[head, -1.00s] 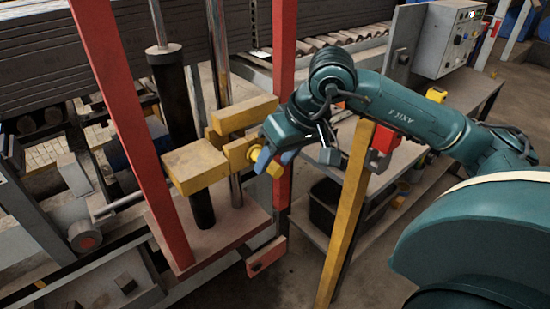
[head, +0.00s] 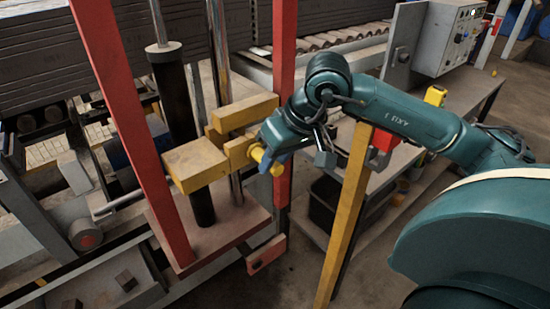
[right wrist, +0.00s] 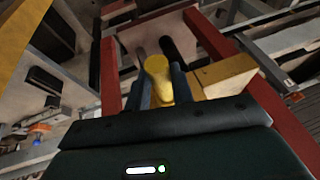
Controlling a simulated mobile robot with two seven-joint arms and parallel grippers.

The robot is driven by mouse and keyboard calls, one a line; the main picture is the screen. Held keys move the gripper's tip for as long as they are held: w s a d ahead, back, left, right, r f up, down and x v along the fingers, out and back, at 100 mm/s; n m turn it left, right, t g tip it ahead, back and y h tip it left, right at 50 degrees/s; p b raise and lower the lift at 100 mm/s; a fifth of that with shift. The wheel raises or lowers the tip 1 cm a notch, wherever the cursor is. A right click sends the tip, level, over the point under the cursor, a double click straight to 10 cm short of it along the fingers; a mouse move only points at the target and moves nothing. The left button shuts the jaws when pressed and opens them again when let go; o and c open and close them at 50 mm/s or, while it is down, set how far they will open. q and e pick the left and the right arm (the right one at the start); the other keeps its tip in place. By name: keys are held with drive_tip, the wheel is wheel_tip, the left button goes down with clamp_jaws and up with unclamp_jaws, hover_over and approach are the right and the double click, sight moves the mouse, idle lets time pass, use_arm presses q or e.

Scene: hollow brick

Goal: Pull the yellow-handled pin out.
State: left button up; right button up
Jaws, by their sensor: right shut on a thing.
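The yellow-handled pin (head: 258,154) sticks out from the yellow block (head: 237,151) on the chrome rod, at the middle of the head view. My right gripper (head: 272,161) is at the handle, coming from the right. In the right wrist view the rounded yellow handle (right wrist: 157,74) stands between the two dark fingers of my gripper (right wrist: 161,84), which are shut on it. The fingers hide part of the handle, and the pin's shaft is not visible. My left gripper is not in view.
A red upright (head: 283,80) stands just behind my gripper, and another red post (head: 122,130) is at the left. A yellow post (head: 345,220) stands below my forearm. A control box (head: 450,38) sits on the bench at the back right.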

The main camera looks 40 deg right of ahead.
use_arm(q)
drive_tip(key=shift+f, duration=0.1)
use_arm(e)
drive_tip(key=shift+s, duration=0.1)
clamp_jaws()
